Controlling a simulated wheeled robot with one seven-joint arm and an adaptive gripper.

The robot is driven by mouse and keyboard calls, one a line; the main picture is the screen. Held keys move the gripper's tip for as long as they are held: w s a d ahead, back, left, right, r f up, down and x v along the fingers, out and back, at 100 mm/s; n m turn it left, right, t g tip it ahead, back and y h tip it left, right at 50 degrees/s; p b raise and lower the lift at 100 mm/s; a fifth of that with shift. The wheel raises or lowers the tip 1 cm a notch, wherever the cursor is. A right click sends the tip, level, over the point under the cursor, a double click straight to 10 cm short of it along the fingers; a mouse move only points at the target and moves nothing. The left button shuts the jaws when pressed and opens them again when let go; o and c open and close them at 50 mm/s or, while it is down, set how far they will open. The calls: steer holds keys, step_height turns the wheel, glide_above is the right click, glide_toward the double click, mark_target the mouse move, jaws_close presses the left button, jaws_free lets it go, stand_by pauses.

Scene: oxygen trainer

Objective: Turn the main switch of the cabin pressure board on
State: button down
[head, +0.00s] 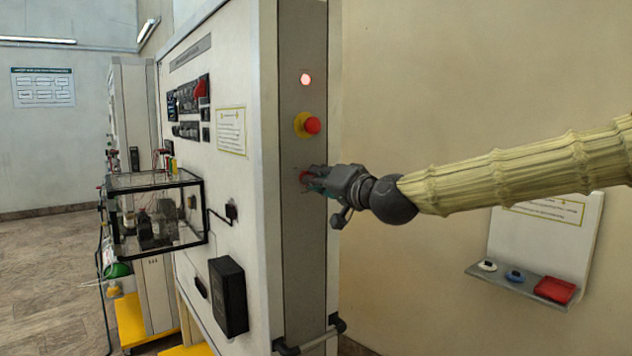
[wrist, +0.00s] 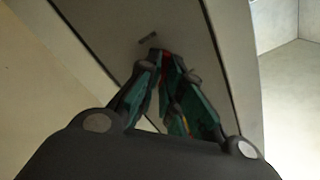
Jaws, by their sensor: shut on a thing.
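The cabin pressure board (head: 225,185) is a tall pale cabinet with a grey side panel (head: 307,245). My gripper (head: 312,178) reaches in from the right to this side panel, below the red mushroom button. It is shut on a small red switch (head: 304,176), mostly hidden by the fingers. The switch's turned position cannot be told.
A red mushroom button on a yellow base (head: 312,125) and a lit red lamp (head: 306,79) are above my gripper. A handle bar (head: 310,342) sticks out low on the board. A wall shelf (head: 520,285) with small items is at right. A glass case (head: 155,215) stands left.

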steer(key=c, duration=1.6)
jaws_free()
steer(key=shift+o, duration=0.2)
steer(key=v, duration=1.2)
steer(key=shift+f, duration=0.1)
